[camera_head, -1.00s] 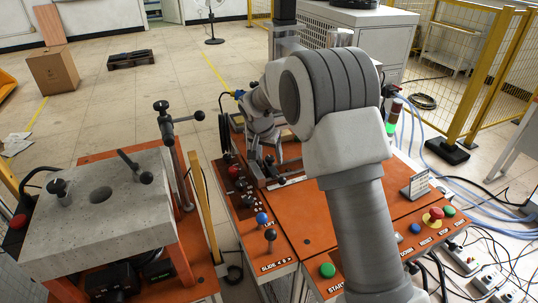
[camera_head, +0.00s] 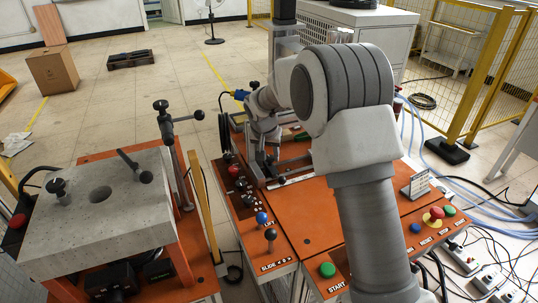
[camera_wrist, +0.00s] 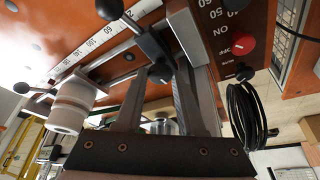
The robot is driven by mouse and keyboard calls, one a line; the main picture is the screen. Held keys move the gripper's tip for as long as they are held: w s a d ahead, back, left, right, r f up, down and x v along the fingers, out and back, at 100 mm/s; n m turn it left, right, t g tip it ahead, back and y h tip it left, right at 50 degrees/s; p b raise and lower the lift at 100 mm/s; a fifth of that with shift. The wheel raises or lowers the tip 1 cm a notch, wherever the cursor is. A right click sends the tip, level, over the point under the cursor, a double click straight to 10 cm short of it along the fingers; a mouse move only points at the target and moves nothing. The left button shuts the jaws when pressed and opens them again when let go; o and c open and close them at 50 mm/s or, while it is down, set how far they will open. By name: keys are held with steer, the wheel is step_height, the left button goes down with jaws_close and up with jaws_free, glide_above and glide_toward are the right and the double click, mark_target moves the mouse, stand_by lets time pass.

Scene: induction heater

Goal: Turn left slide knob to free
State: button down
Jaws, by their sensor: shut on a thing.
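My gripper (camera_wrist: 163,72) is shut on the hub of a black knob (camera_wrist: 152,43) in the wrist view. The knob has a thin lever and sits on a slide rail beside a white number scale (camera_wrist: 90,50). The fingertips cover part of the knob, so its exact turn is hard to read. In the head view my gripper (camera_head: 259,158) is low over the orange bench (camera_head: 315,205), small and partly hidden by my arm.
A white cylinder (camera_wrist: 72,105) stands beside the rail. A red dial (camera_wrist: 244,45) and coiled black cable (camera_wrist: 247,113) are at right. In the head view, blue (camera_head: 262,217) and black (camera_head: 270,234) ball levers stand on the panel; a grey-topped stand (camera_head: 135,213) is at left.

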steer(key=n, duration=0.1)
steer(key=n+y, duration=0.1)
steer(key=n, duration=0.1)
steer(key=shift+d+r, duration=0.1)
steer(key=shift+d, duration=0.15)
steer(key=n+y+p, duration=0.2)
steer(key=n, duration=0.3)
steer(key=shift+w+d, duration=0.1)
steer(key=shift+d, duration=0.05)
steer(key=n+g+y+p, duration=0.1)
steer(key=n+p, duration=0.1)
steer(key=n, duration=0.2)
steer(key=shift+w+d, duration=0.1)
steer(key=shift+n+g+y+p, duration=0.45)
steer(key=shift+n+g+y, duration=0.2)
steer(key=shift+n, duration=1.45)
steer(key=c, duration=0.5)
jaws_free()
steer(key=shift+w, duration=0.1)
